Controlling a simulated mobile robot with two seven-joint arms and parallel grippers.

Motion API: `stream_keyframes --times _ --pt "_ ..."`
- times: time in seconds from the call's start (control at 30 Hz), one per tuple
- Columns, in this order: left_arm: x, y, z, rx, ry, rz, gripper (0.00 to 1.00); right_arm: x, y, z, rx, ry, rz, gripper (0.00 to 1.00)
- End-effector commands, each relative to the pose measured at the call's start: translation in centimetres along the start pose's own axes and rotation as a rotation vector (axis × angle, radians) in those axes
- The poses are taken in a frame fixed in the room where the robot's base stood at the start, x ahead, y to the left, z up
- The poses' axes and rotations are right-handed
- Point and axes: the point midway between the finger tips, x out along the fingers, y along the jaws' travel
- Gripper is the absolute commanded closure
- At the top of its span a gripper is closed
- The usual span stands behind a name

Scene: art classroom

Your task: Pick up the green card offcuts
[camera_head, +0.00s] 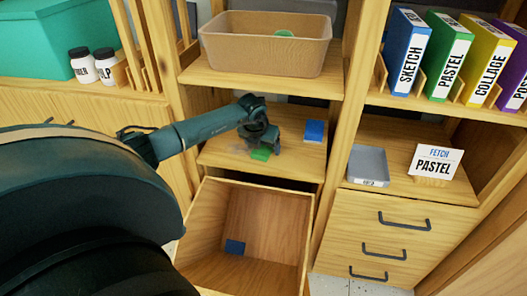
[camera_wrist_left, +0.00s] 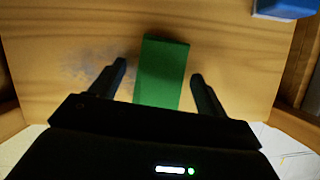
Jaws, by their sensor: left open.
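The green card offcuts (camera_head: 261,154) lie on the middle wooden shelf (camera_head: 222,151) in the head view, partly hidden by my left gripper (camera_head: 264,138). In the left wrist view the green offcuts (camera_wrist_left: 162,72) form a flat green block. It stands between the two spread fingers of my left gripper (camera_wrist_left: 158,85), with a gap on each side. The left gripper is open and holds nothing. My right gripper is not in view.
A blue block (camera_head: 314,130) lies to the right on the same shelf. Below is an open wooden bin (camera_head: 262,215) with a blue piece (camera_head: 235,247) inside. A tan tub (camera_head: 250,45) is on the shelf above. A grey tray (camera_head: 368,164) is at right.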

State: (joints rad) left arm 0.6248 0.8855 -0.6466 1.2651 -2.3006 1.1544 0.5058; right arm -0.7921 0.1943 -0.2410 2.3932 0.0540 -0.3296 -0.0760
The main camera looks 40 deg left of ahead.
Motion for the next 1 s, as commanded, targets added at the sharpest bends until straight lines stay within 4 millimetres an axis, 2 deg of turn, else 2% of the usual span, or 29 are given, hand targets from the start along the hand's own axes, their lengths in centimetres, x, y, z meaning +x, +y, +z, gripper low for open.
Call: stream_keyframes --times 0.2,0.8,1.0 --pt "0.01 0.03 0.08 0.0 -0.002 0.0 0.25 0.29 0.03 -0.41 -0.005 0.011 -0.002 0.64" --pt "0.0 0.03 0.06 0.0 -0.003 0.0 0.72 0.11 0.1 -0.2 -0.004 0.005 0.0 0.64" --pt "-0.03 0.04 0.07 0.0 -0.003 0.0 0.73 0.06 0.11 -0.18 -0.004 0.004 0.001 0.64"
